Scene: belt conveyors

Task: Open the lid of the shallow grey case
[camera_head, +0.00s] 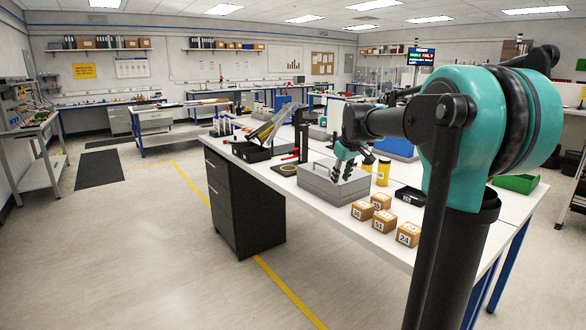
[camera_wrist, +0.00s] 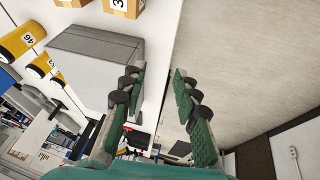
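The shallow grey case (camera_head: 318,187) sits on the white worktable near its front edge, and its lid looks shut. In the wrist view the case (camera_wrist: 88,58) is at upper left, showing a broad flat grey face. My gripper (camera_head: 343,176) is in front of the case's right part in the head view. In the wrist view my gripper (camera_wrist: 159,76) is open with nothing between its fingers. The left finger is close to the case's edge; the right finger shows against the floor. I cannot tell whether a finger touches the case.
Several numbered boxes (camera_head: 383,222) stand right of the case, and yellow cylinders (camera_head: 383,172) stand behind it. A black open bin (camera_head: 250,152) and a red-and-black tool (camera_head: 301,143) are to its left. The floor (camera_head: 150,260) before the table is clear.

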